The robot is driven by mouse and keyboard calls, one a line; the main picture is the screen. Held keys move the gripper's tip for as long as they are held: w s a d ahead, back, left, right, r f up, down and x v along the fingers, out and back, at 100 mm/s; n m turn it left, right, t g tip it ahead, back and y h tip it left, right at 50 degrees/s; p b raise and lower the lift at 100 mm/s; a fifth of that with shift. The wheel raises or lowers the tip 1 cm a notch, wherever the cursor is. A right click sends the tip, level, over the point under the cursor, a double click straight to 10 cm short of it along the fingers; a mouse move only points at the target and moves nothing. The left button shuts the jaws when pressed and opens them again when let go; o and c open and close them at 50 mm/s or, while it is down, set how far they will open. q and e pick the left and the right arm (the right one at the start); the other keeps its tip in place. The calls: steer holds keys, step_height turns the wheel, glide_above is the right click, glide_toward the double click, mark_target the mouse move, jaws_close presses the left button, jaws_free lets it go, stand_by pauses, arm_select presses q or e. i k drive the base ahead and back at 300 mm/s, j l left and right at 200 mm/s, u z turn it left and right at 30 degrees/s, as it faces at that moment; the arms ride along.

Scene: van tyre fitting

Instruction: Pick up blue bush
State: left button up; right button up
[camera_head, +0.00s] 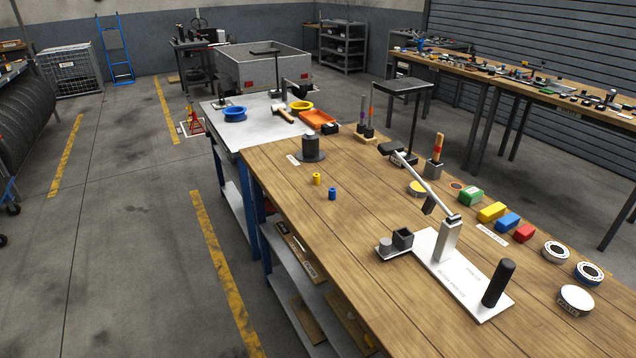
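The blue bush (332,193) is a small blue cylinder standing upright on the wooden workbench (290,220), near its left edge. A similar yellow bush (316,179) stands just behind it, slightly to the left, with a small gap between them. Both are fully visible, and nothing touches them. Neither of my grippers shows in the head view.
A bush press (449,240) with a lever stands on a white plate right of the bushes. A dark cylindrical fixture (311,148) stands behind them. Coloured blocks and round tins line the bench's right side. The floor left of the bench is open.

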mark_target(332, 189)
steer(key=z, duration=0.4)
steer(key=i+j+z, duration=0.3)
steer(key=j+z, duration=0.3)
steer(key=i+j+z, duration=0.1)
steer(key=j+z, duration=0.15)
steer(key=j, duration=0.3)
